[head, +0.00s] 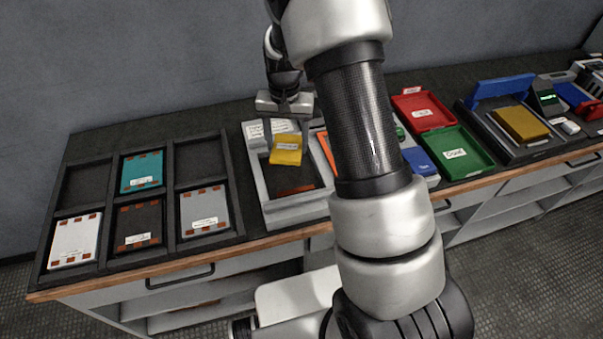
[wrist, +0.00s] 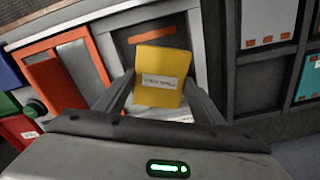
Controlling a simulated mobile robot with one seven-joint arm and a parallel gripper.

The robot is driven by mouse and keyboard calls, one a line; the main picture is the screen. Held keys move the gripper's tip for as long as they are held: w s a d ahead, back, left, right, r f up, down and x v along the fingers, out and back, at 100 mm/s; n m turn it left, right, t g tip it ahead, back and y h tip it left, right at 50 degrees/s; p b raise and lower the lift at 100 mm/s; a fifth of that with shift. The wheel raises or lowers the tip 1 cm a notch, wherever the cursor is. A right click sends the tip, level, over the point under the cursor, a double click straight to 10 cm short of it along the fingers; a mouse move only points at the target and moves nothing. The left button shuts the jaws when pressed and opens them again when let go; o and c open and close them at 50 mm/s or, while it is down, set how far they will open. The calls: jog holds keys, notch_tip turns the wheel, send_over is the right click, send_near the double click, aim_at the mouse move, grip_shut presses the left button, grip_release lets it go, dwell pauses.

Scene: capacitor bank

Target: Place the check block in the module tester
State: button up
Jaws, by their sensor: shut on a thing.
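A yellow block (head: 287,152) with a white label, which I take to be the check block, is between the fingers of my gripper (head: 286,138). The block also shows in the wrist view (wrist: 160,78), with a finger of my gripper (wrist: 160,92) on each side. My gripper is shut on it. The block is tilted in the view and appears to be above a light-grey open-topped unit (head: 265,185), probably the module tester. An orange-brown strip (head: 296,190) shows inside it. The block hides part of the interior; its exact height cannot be told.
A dark rack (head: 165,189) with several labelled modules stands left of the grey unit. An orange-edged item (wrist: 62,60) is beside it. Further right are a red tray (head: 420,112), a green tray (head: 455,152) and another yellow block (head: 519,124) in a dark holder. My arm hides part of the bench.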

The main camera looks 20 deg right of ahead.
aim_at(290, 175)
jog(key=shift+s+d, duration=0.15)
notch_tip(290, 175, down, 10)
jog(key=shift+r, duration=0.1)
dwell(0.3)
jog(key=shift+f, duration=0.2)
jog(key=o, duration=1.3)
jog(key=shift+o, duration=0.2)
